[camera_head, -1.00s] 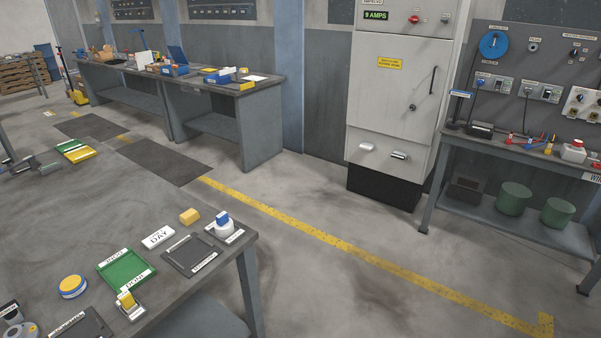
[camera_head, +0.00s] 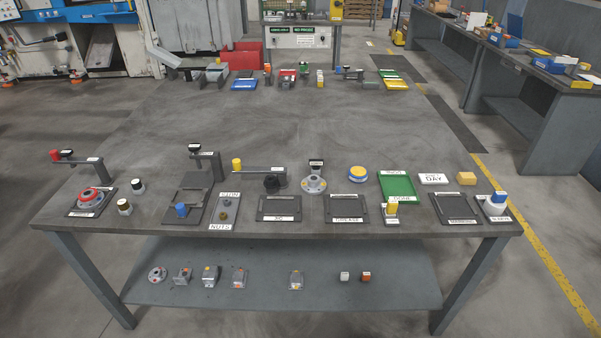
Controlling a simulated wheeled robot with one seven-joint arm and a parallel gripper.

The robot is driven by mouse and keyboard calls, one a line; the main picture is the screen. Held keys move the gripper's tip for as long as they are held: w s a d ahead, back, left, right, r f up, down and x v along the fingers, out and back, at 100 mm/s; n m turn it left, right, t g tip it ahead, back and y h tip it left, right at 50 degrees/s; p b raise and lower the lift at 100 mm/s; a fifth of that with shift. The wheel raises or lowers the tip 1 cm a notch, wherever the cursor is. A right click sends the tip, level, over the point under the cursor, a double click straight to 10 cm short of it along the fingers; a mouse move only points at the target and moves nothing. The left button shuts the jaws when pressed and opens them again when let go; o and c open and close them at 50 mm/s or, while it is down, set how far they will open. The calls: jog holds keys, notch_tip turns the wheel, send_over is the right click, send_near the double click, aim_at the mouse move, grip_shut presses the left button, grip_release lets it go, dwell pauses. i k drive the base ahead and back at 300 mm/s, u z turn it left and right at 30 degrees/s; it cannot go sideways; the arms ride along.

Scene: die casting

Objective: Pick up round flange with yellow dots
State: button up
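A round grey flange with small yellow dots on its rim (camera_head: 314,185) lies on the table top (camera_head: 300,130), right of centre near the front row. A dark fixture with a white label stands just behind it. A second round grey flange (camera_head: 157,274) lies on the lower shelf at the left; its markings are too small to tell. My gripper is not in view.
The middle of the table is clear. Small parts sit on the shelf (camera_head: 330,290).

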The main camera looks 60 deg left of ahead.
aim_at(313, 184)
jog(key=u, duration=2.55)
jog(key=i, duration=1.65)
jog(key=z, duration=0.05)
